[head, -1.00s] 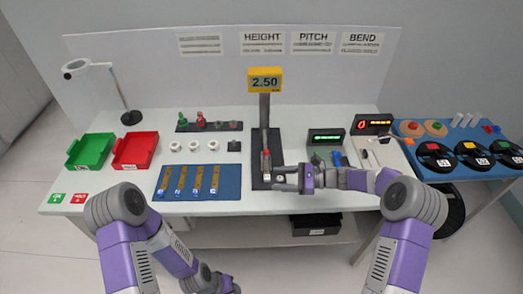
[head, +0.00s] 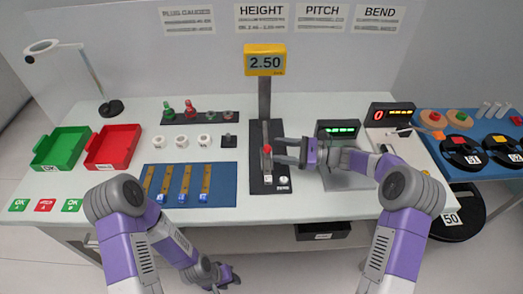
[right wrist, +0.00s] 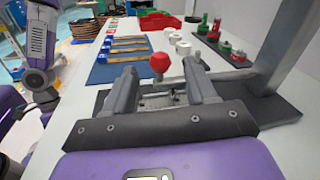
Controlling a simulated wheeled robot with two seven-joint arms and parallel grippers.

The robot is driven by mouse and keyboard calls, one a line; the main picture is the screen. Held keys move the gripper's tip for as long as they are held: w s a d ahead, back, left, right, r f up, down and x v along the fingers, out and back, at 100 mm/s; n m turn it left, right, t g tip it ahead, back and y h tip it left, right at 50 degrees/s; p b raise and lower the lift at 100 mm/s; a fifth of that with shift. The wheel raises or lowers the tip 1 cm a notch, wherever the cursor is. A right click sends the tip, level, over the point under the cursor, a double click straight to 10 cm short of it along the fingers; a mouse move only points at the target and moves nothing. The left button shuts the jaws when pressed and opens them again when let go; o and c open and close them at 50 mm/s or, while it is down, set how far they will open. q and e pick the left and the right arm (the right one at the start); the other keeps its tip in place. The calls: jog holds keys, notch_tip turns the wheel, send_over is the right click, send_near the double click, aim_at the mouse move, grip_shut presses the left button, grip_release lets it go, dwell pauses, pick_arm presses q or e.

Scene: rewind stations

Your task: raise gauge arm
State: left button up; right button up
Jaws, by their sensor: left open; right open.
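The height gauge stands mid-table, with a yellow display (head: 265,60) reading 2.50, a grey post (head: 265,100) and a dark base (head: 257,185). Its red knob (head: 267,150) tops a short upright handle in front of the post; it also shows in the right wrist view (right wrist: 159,62). My right gripper (head: 277,150) is open, coming in from the right with its fingertips to either side of the knob's level. In the right wrist view the knob appears between the open fingers (right wrist: 160,75), with no contact visible. My left gripper (head: 226,276) is open, low in front of the table.
A blue mat (head: 223,190) with several strips lies left of the gauge, white rings (head: 181,141) behind it. Green (head: 62,146) and red (head: 113,146) trays are at the far left. A green-lit station (head: 337,130) stands close right, under my right arm.

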jog(key=a, duration=0.3)
jog(key=w+a+b, duration=0.1)
jog(key=a, duration=0.2)
jog(key=shift+w+a, duration=0.15)
jog(key=shift+a, duration=0.15)
grip_shut()
